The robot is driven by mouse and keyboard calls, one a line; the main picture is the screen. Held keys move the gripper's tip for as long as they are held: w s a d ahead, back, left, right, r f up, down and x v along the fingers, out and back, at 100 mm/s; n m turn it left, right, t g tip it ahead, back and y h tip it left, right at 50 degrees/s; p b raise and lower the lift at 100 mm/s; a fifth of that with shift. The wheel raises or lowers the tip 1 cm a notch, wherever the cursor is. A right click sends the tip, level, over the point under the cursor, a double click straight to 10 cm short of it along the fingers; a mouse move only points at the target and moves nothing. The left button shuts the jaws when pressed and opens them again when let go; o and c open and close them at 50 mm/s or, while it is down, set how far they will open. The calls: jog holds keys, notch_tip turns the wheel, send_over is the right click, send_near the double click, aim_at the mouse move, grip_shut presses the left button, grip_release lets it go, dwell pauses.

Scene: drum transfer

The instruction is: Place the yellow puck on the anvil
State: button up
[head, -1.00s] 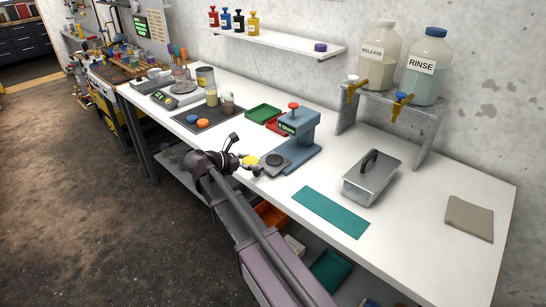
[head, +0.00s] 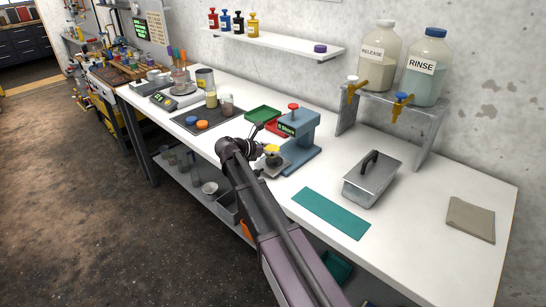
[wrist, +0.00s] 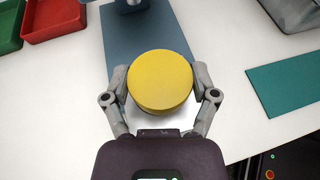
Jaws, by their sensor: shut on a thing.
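The yellow puck (wrist: 160,80) is between the two fingers of my gripper (wrist: 161,88), which is shut on its sides. In the head view the puck (head: 271,149) shows small and partly hidden by my gripper (head: 266,150). In the wrist view a pale metal part of the anvil (wrist: 165,120) shows past the puck's near edge; the rest is covered. I cannot tell whether puck and anvil touch.
The press column with its red knob (head: 293,106) stands just behind the anvil. Green (head: 263,113) and red trays lie to its left. A teal mat (head: 331,213) and a lidded metal box (head: 371,180) lie to the right. A dark mat holds orange and blue pucks.

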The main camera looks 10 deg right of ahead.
aim_at(273, 161)
jog(key=shift+w, duration=0.1)
jog(key=shift+w+d+f, duration=0.2)
jog(key=shift+w+d, duration=0.2)
jog(key=shift+d, duration=0.15)
jog(key=shift+f+b, duration=1.6)
jog(key=shift+b, duration=0.2)
jog(key=shift+f, duration=0.15)
jog(key=o, duration=1)
jog(key=shift+a, duration=0.1)
jog(key=shift+r, duration=0.2)
jog(key=shift+s+a+r, duration=0.1)
jog(key=shift+s+a, duration=0.05)
jog(key=shift+a, duration=0.05)
jog(key=p+v, duration=0.4)
jog(key=v, duration=0.7)
jog(key=shift+a+p, duration=0.2)
jog(key=shift+p, duration=0.1)
